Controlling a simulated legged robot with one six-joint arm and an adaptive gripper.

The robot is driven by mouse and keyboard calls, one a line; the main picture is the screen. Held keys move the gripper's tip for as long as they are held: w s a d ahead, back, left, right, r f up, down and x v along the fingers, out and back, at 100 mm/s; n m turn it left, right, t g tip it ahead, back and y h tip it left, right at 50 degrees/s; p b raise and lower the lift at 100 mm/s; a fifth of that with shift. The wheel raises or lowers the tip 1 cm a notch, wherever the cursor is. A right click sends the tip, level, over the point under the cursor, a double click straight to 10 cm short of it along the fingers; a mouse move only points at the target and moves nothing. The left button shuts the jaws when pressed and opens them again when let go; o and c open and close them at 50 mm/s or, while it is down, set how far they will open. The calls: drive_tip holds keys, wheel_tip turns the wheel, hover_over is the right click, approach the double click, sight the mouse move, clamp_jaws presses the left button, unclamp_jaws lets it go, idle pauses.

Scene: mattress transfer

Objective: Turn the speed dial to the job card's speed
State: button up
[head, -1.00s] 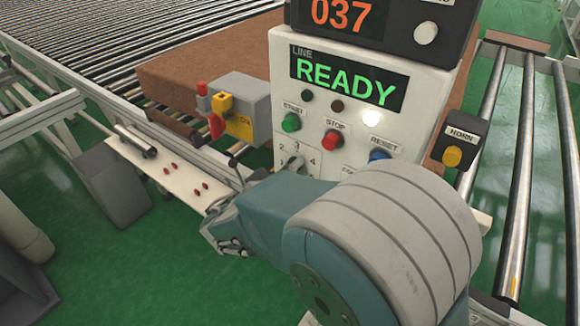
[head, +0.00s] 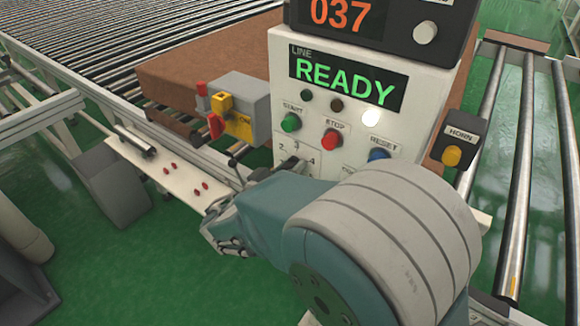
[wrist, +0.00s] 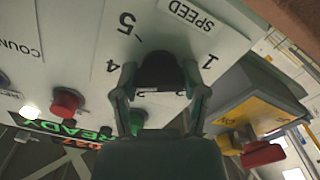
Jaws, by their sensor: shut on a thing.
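The speed dial's black knob (wrist: 158,68) sits on a white plate, beneath the SPEED label (wrist: 190,14), which appears upside down in the wrist view. My gripper (wrist: 160,78) is shut on the knob, one finger on each side. The numbers 5, 4 and 1 show around it; 2 and 3 are partly covered. I cannot tell which number the knob points to. In the head view the dial plate (head: 311,149) shows 2, 3 and 4, and my gripper covers its lower part. No job card can be made out.
Above the dial are the green START button (head: 291,122), red STOP button (head: 332,139) and blue RESET button (head: 379,155). The display (head: 346,82) reads READY. A grey box with a yellow and red switch (head: 232,121) stands left. A HORN box (head: 458,145) is right.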

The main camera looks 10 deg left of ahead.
drive_tip(key=shift+f, duration=0.25)
drive_tip(key=o, duration=1)
drive_tip(key=shift+o, duration=0.8)
drive_tip(key=shift+a+r, duration=0.1)
drive_tip(key=shift+a, duration=0.05)
drive_tip(key=shift+w, duration=0.1)
drive_tip(key=v, duration=1.2)
